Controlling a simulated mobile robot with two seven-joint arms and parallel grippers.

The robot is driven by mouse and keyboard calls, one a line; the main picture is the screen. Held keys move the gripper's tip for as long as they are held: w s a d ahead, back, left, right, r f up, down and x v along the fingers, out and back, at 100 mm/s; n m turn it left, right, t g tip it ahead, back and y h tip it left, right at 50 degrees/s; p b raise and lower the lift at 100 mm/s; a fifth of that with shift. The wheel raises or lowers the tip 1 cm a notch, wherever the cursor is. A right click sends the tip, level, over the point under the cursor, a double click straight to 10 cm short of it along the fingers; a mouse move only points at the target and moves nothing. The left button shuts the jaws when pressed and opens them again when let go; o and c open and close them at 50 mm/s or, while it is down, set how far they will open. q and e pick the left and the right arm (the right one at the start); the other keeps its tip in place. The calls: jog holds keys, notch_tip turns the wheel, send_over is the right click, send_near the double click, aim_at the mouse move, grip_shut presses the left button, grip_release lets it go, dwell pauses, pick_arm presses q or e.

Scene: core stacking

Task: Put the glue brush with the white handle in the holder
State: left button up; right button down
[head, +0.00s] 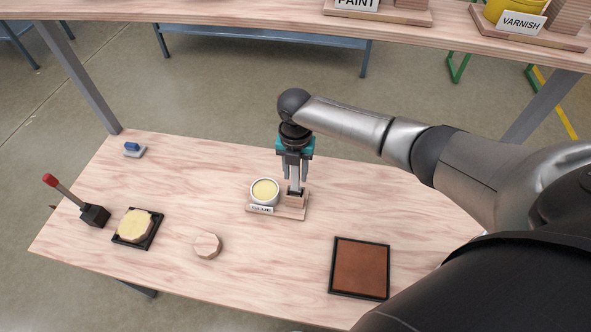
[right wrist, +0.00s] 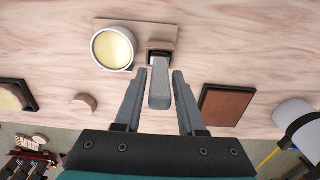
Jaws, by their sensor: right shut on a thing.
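The glue brush shows as a pale grey-white handle (right wrist: 160,85), upright, with its lower end in the small wooden holder block (head: 295,199). The holder stands on a wooden base (head: 290,213) beside an open pot of cream-coloured glue (head: 264,190) with a GLUE label. My right gripper (head: 295,177) points down above the holder and is shut on the handle. In the right wrist view its fingers (right wrist: 160,72) are on either side of the handle. The bristles are hidden. My left gripper is not in view.
A red-handled tool (head: 65,190) stands in a black block at the left. Near it are a black tray (head: 153,238) with a pale disc, a wooden disc (head: 207,246) and a small blue item (head: 133,148). A brown panel (head: 359,268) lies front right. A raised shelf (head: 240,22) crosses the back.

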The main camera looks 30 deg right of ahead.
jog(key=shift+f+b, duration=0.45)
jog(key=shift+f, duration=0.4)
jog(key=shift+c, duration=2.1)
grip_release()
notch_tip(320, 180, up, 15)
jog(key=p, duration=0.1)
jog(key=shift+a, duration=0.1)
